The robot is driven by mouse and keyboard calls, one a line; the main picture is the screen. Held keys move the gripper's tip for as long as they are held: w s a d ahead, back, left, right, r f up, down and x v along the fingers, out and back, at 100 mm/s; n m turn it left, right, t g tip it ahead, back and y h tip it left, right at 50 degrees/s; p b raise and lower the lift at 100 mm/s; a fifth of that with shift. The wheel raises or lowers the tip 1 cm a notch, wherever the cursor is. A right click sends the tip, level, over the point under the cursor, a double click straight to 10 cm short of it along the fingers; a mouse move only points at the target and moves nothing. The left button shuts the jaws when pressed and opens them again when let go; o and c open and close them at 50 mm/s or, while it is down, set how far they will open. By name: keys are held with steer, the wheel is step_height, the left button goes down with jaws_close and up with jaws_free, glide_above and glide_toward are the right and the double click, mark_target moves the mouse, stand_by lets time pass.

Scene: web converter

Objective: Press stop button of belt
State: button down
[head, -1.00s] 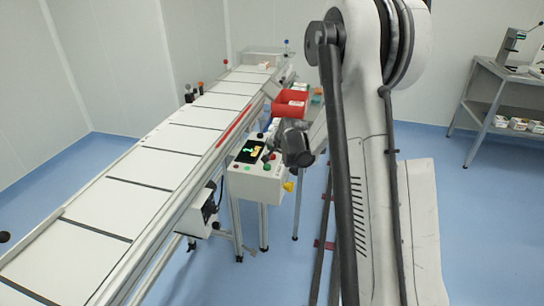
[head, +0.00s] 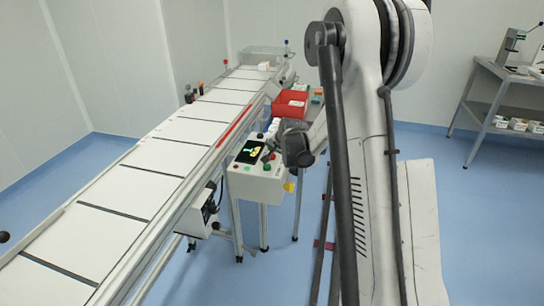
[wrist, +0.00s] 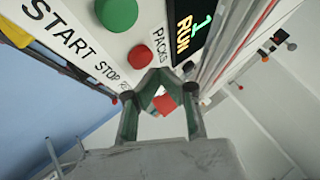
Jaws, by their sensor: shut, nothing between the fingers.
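The control box (head: 256,184) stands beside the belt (head: 150,180), with a lit display (head: 255,151) on its sloped top. In the wrist view, a large green button (wrist: 117,12) lies by the word START. A red button (wrist: 140,57) lies by the word STOP, close beyond my fingertips. The lit display (wrist: 188,32) reads 1 and RUN. My gripper (wrist: 162,76) is shut and empty, its tips near the red button; I cannot tell whether they touch it. In the head view, my gripper (head: 272,150) is small and partly hidden over the box.
A red bin (head: 290,103) stands behind the box. The belt's metal side rail (head: 200,178) runs close along the box's left. A yellow part (head: 289,187) sticks out at the box's right side.

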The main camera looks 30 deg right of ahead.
mark_target(272, 156)
steer(key=shift+f+b, duration=0.4)
steer(key=shift+b, duration=0.05)
steer(key=shift+f+b, duration=0.5)
steer(key=shift+f, duration=0.1)
stand_by(0.8)
steer(key=shift+r, duration=0.1)
steer(key=shift+r+p, duration=0.45)
steer(key=shift+r, duration=0.5)
steer(key=shift+r+p, duration=1.2)
steer(key=shift+r, duration=1.3)
